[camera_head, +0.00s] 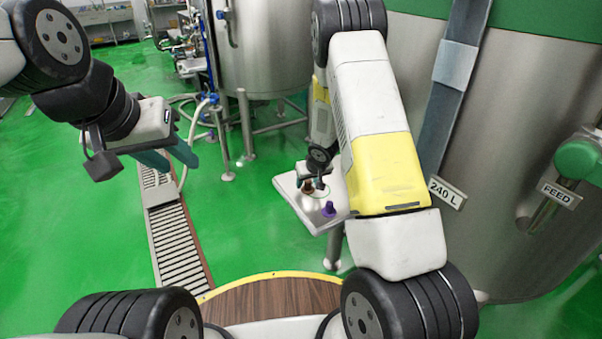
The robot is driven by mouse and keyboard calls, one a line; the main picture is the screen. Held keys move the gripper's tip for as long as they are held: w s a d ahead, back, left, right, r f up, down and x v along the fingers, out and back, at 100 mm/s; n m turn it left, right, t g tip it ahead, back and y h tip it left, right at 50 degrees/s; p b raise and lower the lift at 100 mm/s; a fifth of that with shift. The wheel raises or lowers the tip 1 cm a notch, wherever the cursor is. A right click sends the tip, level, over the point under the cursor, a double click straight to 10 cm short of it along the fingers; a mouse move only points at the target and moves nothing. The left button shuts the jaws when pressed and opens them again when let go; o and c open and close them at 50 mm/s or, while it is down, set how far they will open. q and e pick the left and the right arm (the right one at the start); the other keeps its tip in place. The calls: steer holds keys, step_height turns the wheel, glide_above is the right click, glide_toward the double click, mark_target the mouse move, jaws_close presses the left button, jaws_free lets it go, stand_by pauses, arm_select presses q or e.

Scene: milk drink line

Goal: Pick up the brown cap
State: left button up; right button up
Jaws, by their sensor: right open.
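The brown cap (308,188) stands on a small white stand (297,201) in the middle of the head view. My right gripper (317,184) is small and dark, right above and beside the cap, with its jaws open. The fingers partly cover the cap, and I cannot tell whether they touch it. My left gripper (182,160) has teal fingers, held apart and empty, over the floor at the left, far from the stand.
A purple cap (329,208) stands on the same stand, close in front of the brown cap. A large steel tank (510,130) is close on the right, and another tank (275,50) is behind. A floor drain (172,240) runs along the left over open green floor.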

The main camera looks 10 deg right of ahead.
steer(key=shift+w+f, duration=0.25)
steer(key=shift+f, duration=0.15)
steer(key=shift+c, duration=0.2)
jaws_close()
steer(key=shift+r, duration=0.15)
